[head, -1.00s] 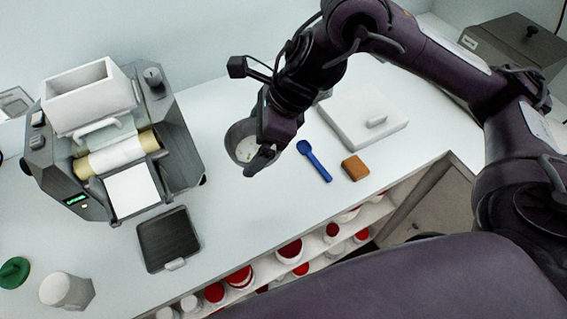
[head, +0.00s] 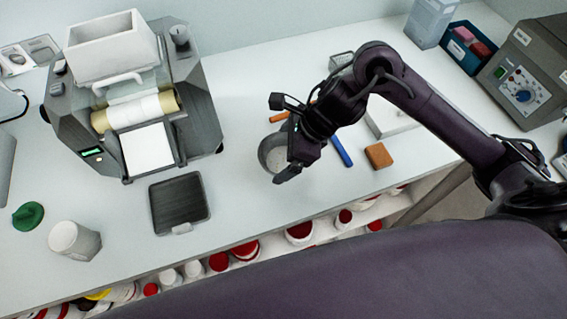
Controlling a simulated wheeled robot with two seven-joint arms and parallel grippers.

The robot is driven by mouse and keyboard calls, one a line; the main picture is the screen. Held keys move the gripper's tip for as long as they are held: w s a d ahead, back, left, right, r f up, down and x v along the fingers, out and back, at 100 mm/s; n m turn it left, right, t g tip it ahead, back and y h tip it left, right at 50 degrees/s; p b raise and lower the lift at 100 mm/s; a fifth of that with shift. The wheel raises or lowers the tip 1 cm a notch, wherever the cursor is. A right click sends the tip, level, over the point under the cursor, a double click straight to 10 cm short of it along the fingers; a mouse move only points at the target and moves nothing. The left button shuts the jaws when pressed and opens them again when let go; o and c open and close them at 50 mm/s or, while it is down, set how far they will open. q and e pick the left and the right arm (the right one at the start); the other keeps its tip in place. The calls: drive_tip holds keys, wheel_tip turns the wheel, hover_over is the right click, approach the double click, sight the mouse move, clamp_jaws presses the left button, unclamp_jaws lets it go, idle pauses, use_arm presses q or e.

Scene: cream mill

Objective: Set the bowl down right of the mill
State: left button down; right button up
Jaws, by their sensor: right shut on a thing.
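The mill (head: 139,95), a dark grey machine with a white hopper and pale rollers, stands on the white counter at the left. The bowl (head: 268,155) is grey with a pale inside and is to the right of the mill, with bare counter between them. My right gripper (head: 283,168) is shut on the bowl at its right side, and the gripper and wrist hide part of it. I cannot tell whether the bowl's base touches the counter. My left gripper is not in view.
A blue spatula (head: 341,151), an orange-brown block (head: 378,156) and a white lidded slab (head: 391,120) lie right of the bowl. A black flat tray (head: 180,203) lies before the mill. A white cup (head: 75,241) and green object (head: 28,216) are front left. Shelves with jars are below.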

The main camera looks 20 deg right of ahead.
sight(284, 162)
drive_tip(key=shift+f, duration=0.8)
wheel_tip(284, 162, down, 4)
drive_tip(key=shift+r, duration=0.2)
drive_tip(key=shift+f+b, duration=0.25)
drive_tip(key=shift+b, duration=0.1)
drive_tip(key=o, duration=0.7)
drive_tip(key=shift+r, duration=0.1)
drive_tip(key=shift+d+r+p, duration=0.1)
drive_tip(key=shift+r+p, duration=0.2)
drive_tip(key=shift+p, duration=0.05)
drive_tip(key=b+v, duration=0.1)
drive_tip(key=v, duration=1)
drive_tip(key=shift+r+b, duration=0.25)
drive_tip(key=shift+b, duration=0.1)
drive_tip(key=shift+s+d, duration=0.15)
drive_tip(key=shift+s, duration=0.05)
